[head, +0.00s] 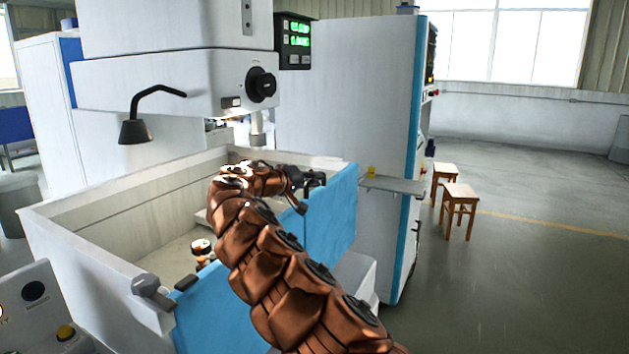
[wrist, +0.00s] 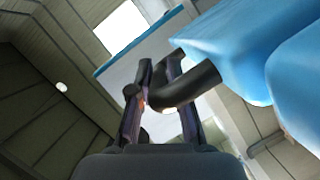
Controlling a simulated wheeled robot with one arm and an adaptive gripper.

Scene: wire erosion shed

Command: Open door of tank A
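Tank A (head: 120,205) is a pale, open-topped tank with a blue front panel, its door (head: 331,216), on the right side in the head view. A dark handle (head: 315,179) sits near the top of the door. My gripper (head: 298,192) is at this handle; the copper-coloured arm hides much of the panel's middle. In the wrist view, the two fingers of my gripper (wrist: 160,75) stand a little apart, with the bent black handle (wrist: 190,88) crossing at them. The blue panel (wrist: 235,40) is right beside it. Whether the fingers press on the handle is unclear.
A grey knob-like fitting (head: 146,285) is on the tank's front left corner. A machine head (head: 170,82) with a black lamp (head: 135,130) overhangs the tank. A control cabinet (head: 350,100) with a small shelf (head: 393,184) stands behind the door. Floor at right is open beyond two stools (head: 459,197).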

